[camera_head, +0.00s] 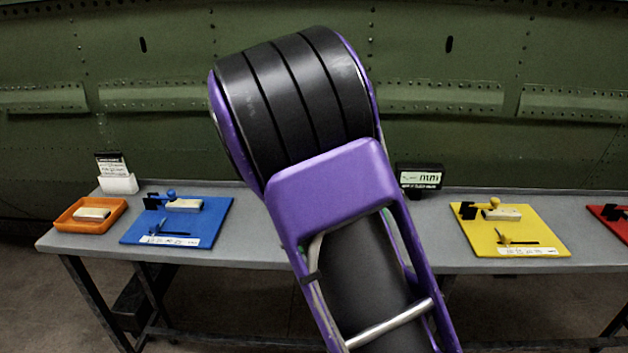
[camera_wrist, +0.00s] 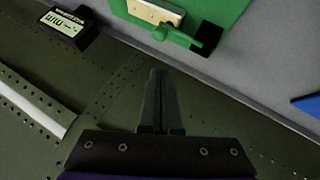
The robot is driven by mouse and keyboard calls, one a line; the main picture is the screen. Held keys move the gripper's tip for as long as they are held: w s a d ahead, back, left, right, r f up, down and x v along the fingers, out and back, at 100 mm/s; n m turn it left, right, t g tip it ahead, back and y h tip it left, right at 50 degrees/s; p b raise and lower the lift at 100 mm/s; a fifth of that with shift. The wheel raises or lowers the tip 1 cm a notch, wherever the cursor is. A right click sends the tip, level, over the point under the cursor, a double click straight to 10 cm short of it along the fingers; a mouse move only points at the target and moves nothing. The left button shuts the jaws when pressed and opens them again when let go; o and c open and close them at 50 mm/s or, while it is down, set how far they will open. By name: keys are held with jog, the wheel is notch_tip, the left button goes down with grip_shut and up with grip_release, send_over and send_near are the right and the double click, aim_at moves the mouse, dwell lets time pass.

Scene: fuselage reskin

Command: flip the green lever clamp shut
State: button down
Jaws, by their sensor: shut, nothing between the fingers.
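The green lever clamp (camera_wrist: 182,37) shows at the top of the wrist view, on a green board (camera_wrist: 228,12) cut off by the frame edge. It has a rounded green knob, a green arm and a black bracket, beside a pale wooden block (camera_wrist: 155,12). I cannot tell the lever's angle clearly. My gripper (camera_wrist: 158,75) is shut and empty, its fingertips apart from the clamp and below it in the picture. In the head view my purple and black arm hides the green board and clamp.
A grey bench (camera_head: 265,245) carries a blue board (camera_head: 215,222), a yellow board (camera_head: 545,240), an orange tray (camera_head: 77,226) and a red board (camera_head: 612,219). A black display (camera_wrist: 68,28) stands near the green board. The riveted green fuselage wall (camera_head: 480,60) rises behind the bench.

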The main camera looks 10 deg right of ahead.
jog(key=shift+w+a+r+p, duration=0.15)
jog(key=shift+w+r+p, duration=0.2)
jog(key=shift+r, duration=0.3)
jog(key=shift+r, duration=0.1)
jog(key=s+d+r+p, duration=0.2)
jog(key=s+r, duration=0.4)
jog(key=r, duration=0.5)
jog(key=shift+r, duration=0.15)
jog(key=shift+s, duration=0.1)
